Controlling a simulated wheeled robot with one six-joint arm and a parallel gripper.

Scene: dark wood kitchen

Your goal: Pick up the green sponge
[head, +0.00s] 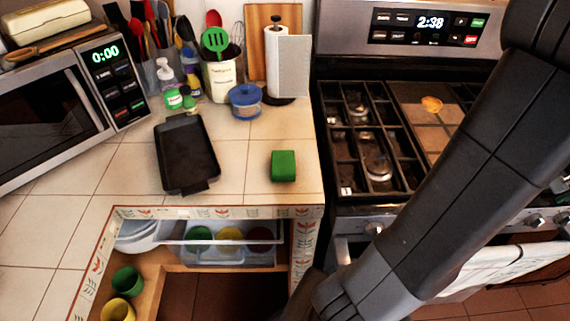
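The green sponge (284,166) is a small bright green block lying on the tiled counter (230,150). It sits near the counter's right side, close to the stove, with bare tile around it. My gripper is not in view. Only my dark arm links show, crossing the right side of the head view in front of the stove, apart from the sponge.
A black tray (186,153) lies left of the sponge. A blue-lidded container (246,101), a paper towel roll (288,66) and a utensil crock (221,80) stand behind. The stove (362,140) is to the right.

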